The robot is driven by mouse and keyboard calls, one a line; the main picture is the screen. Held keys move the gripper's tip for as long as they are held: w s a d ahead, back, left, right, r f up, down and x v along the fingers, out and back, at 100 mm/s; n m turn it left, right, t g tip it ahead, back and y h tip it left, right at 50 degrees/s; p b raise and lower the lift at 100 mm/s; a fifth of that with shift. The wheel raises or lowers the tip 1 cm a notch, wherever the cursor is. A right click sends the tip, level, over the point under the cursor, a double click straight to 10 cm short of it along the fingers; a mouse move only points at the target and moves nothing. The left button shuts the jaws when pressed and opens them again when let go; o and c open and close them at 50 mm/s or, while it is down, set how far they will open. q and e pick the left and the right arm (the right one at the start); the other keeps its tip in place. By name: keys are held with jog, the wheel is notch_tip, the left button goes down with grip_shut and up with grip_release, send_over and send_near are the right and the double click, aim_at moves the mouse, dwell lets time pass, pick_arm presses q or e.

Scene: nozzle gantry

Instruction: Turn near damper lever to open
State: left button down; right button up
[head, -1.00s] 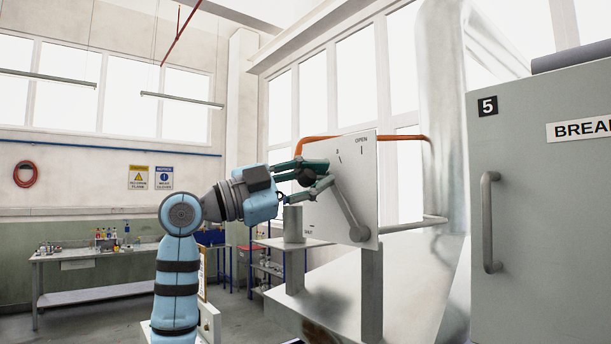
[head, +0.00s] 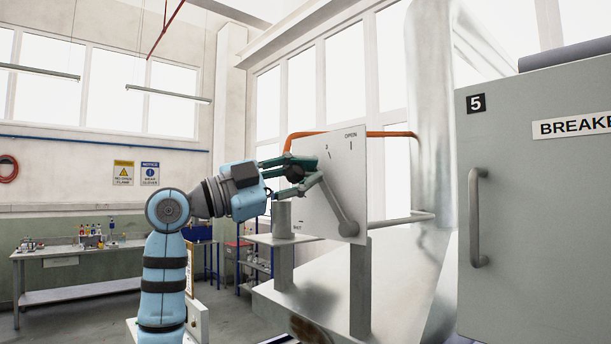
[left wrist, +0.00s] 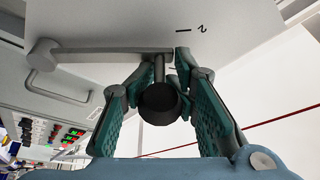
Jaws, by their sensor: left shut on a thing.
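The damper lever (head: 337,207) is a grey bar on a white upright plate (head: 366,195). It tilts up and left from its round pivot at the plate's lower right. It points between the lower-left mark and the "2" tick, short of the OPEN tick at the top. My left gripper (head: 301,174) is at the lever's free end, shut on its handle. In the left wrist view the lever bar (left wrist: 105,50) runs left to the pivot, and the dark round handle end (left wrist: 160,103) sits between the green fingers. My right gripper is not in view.
A grey cylinder (head: 282,219) stands by the plate's lower left. An orange pipe (head: 290,138) passes behind the plate. A grey cabinet (head: 540,220) marked 5 with a bar handle (head: 475,217) fills the right. A workbench (head: 70,256) with bottles stands far left.

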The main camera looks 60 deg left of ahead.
pick_arm(q)
jog(key=shift+d+f, duration=0.1)
jog(key=c, duration=1.7)
grip_release()
jog(key=o, duration=0.3)
jog(key=shift+s, duration=0.1)
jog(key=shift+s+d+r, duration=0.1)
jog(key=shift+d+r, duration=0.15)
